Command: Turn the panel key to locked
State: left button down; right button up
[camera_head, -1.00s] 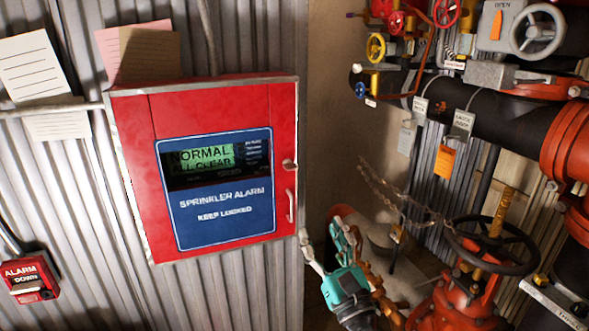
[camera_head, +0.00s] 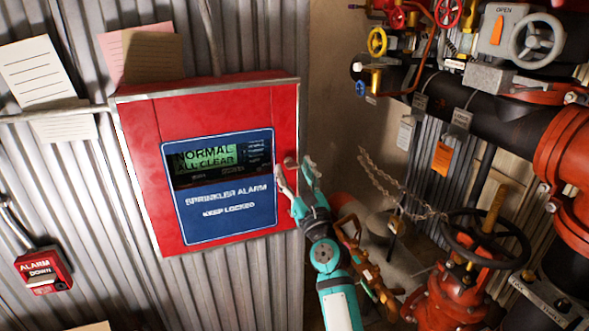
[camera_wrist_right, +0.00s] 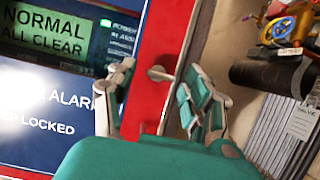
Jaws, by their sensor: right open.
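The red alarm panel (camera_head: 222,100) hangs on the corrugated wall, its door closed. Its screen (camera_head: 221,158) reads NORMAL ALL CLEAR, above a blue label. A small silvery key or knob (camera_head: 290,161) sits on the door's right edge; it also shows in the wrist view (camera_wrist_right: 160,73). Whether it is turned to locked I cannot tell. My right gripper (camera_head: 296,172) is open, just below and in front of it. In the wrist view my right gripper's fingers (camera_wrist_right: 157,80) stand on either side of it, seemingly not touching. The door handle is mostly hidden behind the gripper. My left gripper is not in view.
Red valves, a black handwheel (camera_head: 487,240), a hanging chain (camera_head: 395,182) and a large black pipe (camera_head: 490,112) crowd the right side. A red alarm box (camera_head: 43,270) is at lower left. Paper notes are on the wall above the panel.

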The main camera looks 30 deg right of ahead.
grip_shut()
dwell(0.4)
